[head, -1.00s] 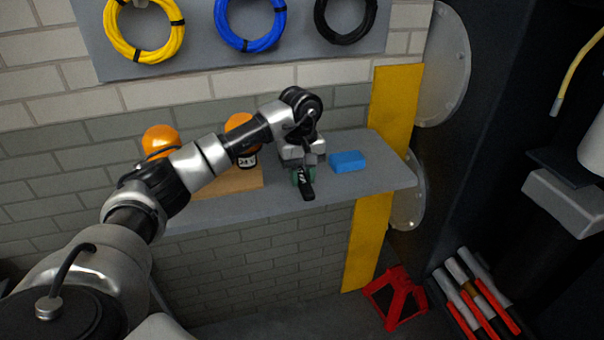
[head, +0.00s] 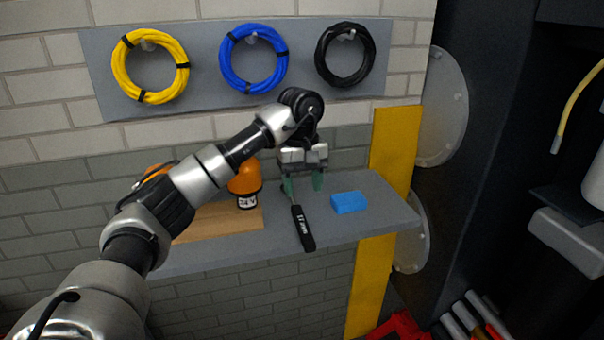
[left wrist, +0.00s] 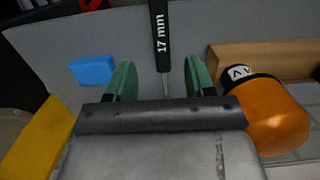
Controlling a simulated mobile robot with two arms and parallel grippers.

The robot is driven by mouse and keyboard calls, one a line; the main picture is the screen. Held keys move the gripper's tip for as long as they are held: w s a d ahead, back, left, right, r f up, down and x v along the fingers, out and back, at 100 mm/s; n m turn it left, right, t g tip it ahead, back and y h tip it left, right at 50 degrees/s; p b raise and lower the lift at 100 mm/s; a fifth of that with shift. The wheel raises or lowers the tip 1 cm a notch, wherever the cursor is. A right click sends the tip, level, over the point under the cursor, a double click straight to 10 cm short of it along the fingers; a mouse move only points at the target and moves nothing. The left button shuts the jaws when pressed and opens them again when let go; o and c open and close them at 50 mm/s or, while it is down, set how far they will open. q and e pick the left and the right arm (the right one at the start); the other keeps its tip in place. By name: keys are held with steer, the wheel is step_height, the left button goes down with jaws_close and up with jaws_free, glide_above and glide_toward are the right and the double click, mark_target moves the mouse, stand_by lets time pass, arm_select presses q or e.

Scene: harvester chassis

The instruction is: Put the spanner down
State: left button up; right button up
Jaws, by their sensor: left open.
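The spanner (head: 303,228) has a black handle and a thin metal shaft. It lies on the grey shelf (head: 356,224), with its handle end at the shelf's front edge. In the left wrist view the spanner (left wrist: 160,35) shows the marking "17 mm"; its far end is hidden behind the gripper body. My left gripper (head: 303,184) is open just above the shelf. Its green fingertips stand apart on either side of the shaft in the left wrist view (left wrist: 160,80), with nothing between them held. My right gripper is not in view.
A blue block (head: 349,202) lies right of the spanner. Behind is a wall panel (head: 200,88) with yellow, blue and black cable coils. The shelf's right end is clear.

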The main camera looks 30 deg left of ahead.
arm_select(q)
steer(key=shift+w+a+r, duration=0.1)
steer(key=shift+r, duration=0.9)
steer(key=shift+w+a+r, duration=0.1)
steer(key=shift+r, duration=0.9)
